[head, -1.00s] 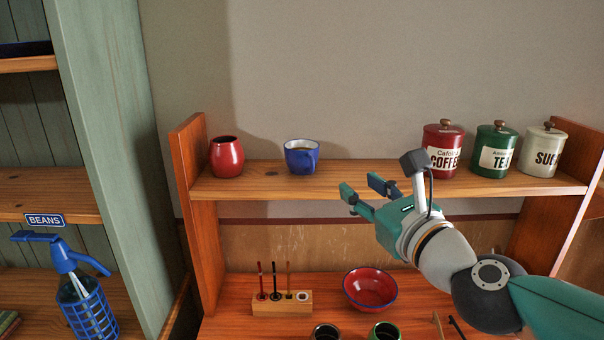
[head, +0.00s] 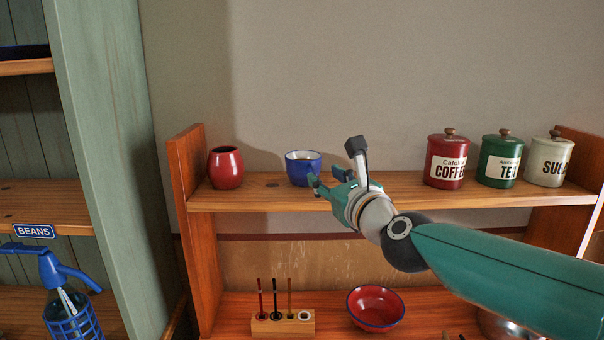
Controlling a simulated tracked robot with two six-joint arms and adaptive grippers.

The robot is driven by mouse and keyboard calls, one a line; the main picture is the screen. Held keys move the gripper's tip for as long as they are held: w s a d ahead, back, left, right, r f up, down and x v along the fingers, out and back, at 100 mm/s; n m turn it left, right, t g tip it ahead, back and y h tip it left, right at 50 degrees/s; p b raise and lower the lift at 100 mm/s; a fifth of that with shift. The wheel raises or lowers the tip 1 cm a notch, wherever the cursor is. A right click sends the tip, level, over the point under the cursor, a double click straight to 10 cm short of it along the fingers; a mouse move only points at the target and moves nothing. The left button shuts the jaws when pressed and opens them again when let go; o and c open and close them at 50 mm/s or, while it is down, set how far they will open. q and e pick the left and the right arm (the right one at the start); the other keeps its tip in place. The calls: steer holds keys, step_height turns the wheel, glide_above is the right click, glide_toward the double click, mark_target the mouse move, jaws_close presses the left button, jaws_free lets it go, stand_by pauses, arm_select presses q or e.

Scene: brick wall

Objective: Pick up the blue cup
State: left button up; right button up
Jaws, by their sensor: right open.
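The blue cup (head: 298,170) stands upright on the upper wooden shelf, right of a red cup. It has a pale inside. My right gripper (head: 322,180) is open at the cup's right side, its fingers pointing left toward it. One finger overlaps the cup's lower right edge in the head view. I cannot tell whether it touches the cup. My left gripper is not in view.
A red cup (head: 225,168) stands left on the shelf (head: 255,197). A red canister (head: 446,160), a green canister (head: 499,160) and a white canister (head: 548,160) stand right. Below are a red bowl (head: 376,308) and a wooden holder (head: 283,325). A blue siphon bottle (head: 70,300) is at lower left.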

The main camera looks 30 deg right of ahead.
mark_target(315, 170)
steer(key=w, duration=0.2)
steer(key=w+p, duration=0.1)
steer(key=w, duration=0.1)
steer(key=shift+w+d+r+p, duration=0.15)
steer(key=shift+r+p, duration=0.05)
steer(key=shift+p, duration=0.1)
steer(key=shift+w, duration=0.45)
jaws_close()
steer(key=shift+s, duration=0.1)
